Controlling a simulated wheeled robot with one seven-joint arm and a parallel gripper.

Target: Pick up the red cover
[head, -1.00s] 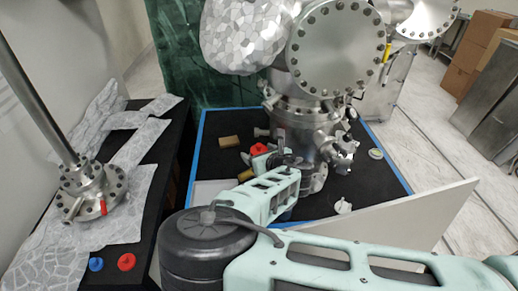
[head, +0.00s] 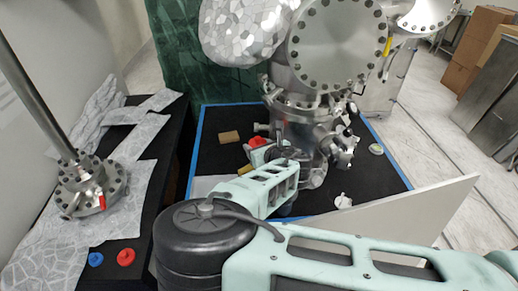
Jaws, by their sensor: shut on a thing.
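A red cover (head: 257,142) shows above the black table, just beyond the end of my arm. My gripper (head: 259,150) is shut on it, though my own arm links hide much of the fingers and the exact grip. A second red cover (head: 126,257) lies flat on the black bench at the left, beside a blue cover (head: 96,260).
A large metal vacuum chamber (head: 318,120) stands on the blue-edged black table (head: 215,160), close to the right of my gripper. A brown block (head: 229,137) lies to the left. A white panel (head: 420,210) stands at the front right. A metal rod on a flange (head: 90,187) stands at the left.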

